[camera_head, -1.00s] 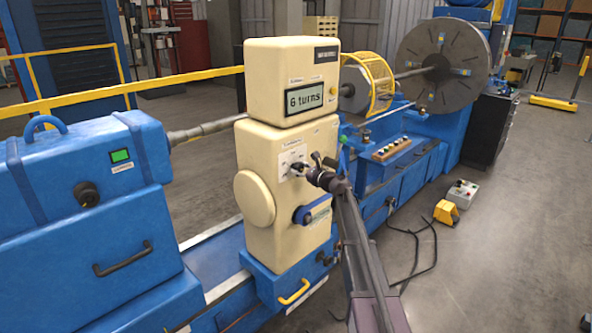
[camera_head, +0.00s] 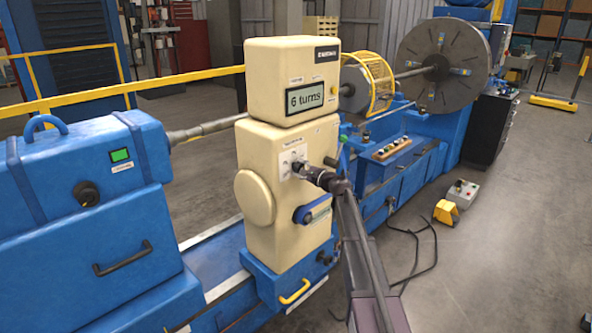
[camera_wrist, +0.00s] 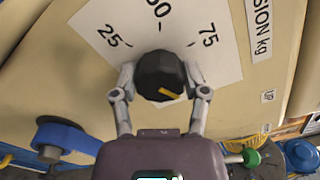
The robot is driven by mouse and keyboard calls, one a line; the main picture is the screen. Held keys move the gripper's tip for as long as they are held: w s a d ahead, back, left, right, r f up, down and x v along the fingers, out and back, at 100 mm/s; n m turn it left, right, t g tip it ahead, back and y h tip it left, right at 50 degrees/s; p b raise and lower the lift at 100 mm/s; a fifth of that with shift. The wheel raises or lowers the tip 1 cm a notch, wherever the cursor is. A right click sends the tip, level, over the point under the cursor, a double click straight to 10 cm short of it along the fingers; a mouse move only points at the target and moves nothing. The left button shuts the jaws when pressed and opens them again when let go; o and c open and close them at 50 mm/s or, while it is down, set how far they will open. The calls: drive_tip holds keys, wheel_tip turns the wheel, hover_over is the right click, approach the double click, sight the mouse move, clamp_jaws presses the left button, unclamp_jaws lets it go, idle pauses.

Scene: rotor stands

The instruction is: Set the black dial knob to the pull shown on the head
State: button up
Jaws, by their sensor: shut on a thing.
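The black dial knob (camera_wrist: 158,72) sits on a white scale plate (camera_wrist: 105,35) on the cream housing. Its yellow pointer mark (camera_wrist: 171,93) faces the lower right in the wrist view. The plate shows 25, 75 and, between them, a number partly cut by the top edge. My gripper (camera_wrist: 160,82) has one finger on each side of the knob and is shut on it. In the head view, my gripper (camera_head: 303,168) reaches the plate from the right and mostly hides the knob. The head's display (camera_head: 305,97) reads "6 turns".
A blue handle (camera_head: 303,214) juts from the housing below the plate; it also shows at lower left in the wrist view (camera_wrist: 62,136). A green-knobbed lever (camera_wrist: 252,158) stands at lower right. A yellow handle (camera_head: 295,292) is on the blue base.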

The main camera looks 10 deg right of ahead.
drive_tip(key=shift+d+n, duration=0.25)
drive_tip(key=shift+n, duration=0.35)
drive_tip(key=shift+f, duration=0.1)
drive_tip(key=shift+s, duration=0.1)
drive_tip(key=o, duration=1.1)
drive_tip(key=shift+d, duration=0.1)
drive_tip(key=shift+o, duration=0.2)
drive_tip(key=shift+a, duration=0.2)
drive_tip(key=v, duration=1.2)
